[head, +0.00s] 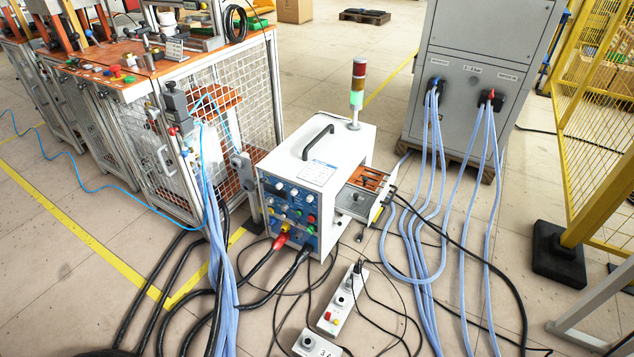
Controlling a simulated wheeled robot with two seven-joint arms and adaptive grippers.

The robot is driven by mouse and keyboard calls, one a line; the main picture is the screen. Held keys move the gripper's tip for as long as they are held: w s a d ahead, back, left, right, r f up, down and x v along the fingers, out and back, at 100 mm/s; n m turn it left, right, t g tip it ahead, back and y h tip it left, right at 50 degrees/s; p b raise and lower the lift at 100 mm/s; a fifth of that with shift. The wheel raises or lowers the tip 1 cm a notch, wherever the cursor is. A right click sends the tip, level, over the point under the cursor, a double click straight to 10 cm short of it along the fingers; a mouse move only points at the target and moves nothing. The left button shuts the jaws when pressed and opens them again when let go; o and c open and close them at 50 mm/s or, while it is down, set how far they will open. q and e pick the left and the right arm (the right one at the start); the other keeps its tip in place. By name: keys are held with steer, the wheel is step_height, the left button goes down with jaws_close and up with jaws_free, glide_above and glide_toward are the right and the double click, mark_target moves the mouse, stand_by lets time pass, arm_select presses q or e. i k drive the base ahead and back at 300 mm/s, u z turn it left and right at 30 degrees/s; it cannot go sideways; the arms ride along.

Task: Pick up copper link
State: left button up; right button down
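The white induction heater box (318,172) stands on the floor in the middle of the head view, with a blue control panel (291,215) on its front. At its right side is an open tray (357,203) with a copper-coloured part (368,178) at its back. I cannot tell whether this part is the copper link; no separate link can be made out. Neither of my grippers is in view.
A caged workbench (225,105) stands at left and a grey cabinet (478,65) at back right. Hoses (427,215) and black cables cross the floor. A switch box (342,300) lies in front. A yellow fence (590,130) stands at right.

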mark_target(365, 178)
steer(key=u, duration=1.6)
steer(key=i, duration=3.4)
steer(key=z, duration=3.45)
steer(key=i, duration=1.35)
